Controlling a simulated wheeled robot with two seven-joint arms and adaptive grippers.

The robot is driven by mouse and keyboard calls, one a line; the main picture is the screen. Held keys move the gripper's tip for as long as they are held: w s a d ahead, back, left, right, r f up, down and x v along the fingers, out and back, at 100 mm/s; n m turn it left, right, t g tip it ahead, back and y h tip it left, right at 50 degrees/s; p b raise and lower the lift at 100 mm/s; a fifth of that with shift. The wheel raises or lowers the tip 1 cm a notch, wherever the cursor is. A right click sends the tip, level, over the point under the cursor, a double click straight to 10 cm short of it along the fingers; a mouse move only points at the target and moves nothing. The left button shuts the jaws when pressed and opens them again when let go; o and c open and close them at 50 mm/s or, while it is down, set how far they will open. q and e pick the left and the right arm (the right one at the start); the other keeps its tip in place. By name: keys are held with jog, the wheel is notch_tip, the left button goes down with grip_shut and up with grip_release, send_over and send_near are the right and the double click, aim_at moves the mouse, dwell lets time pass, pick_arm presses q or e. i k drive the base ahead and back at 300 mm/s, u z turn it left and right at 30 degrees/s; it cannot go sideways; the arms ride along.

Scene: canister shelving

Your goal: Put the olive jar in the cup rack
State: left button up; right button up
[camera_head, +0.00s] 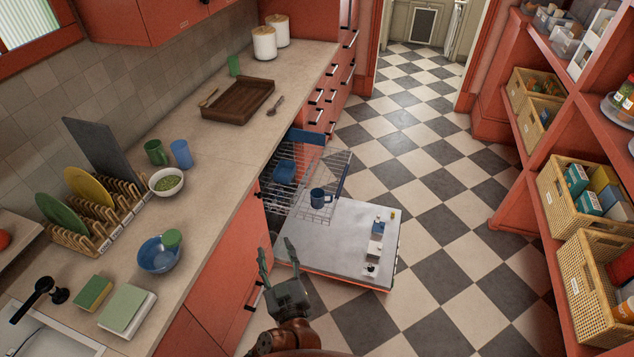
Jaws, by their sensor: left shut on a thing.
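My left gripper (277,255) is low in the middle of the head view, beside the near left edge of the open dishwasher door (335,238). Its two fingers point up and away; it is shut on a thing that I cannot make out. I cannot pick out an olive jar with certainty. The wire rack (335,165) is pulled out of the dishwasher above the door, beyond the gripper. A dark blue mug (319,198) is at its near side, and a blue item (285,170) is farther in at the left. My right gripper is not in view.
Shelves with wicker baskets (585,290) stand at right. The checkered floor (440,190) between is clear.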

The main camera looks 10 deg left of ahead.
aim_at(322, 185)
jog(key=z, duration=0.55)
jog(key=i, duration=2.05)
jog(key=u, duration=0.5)
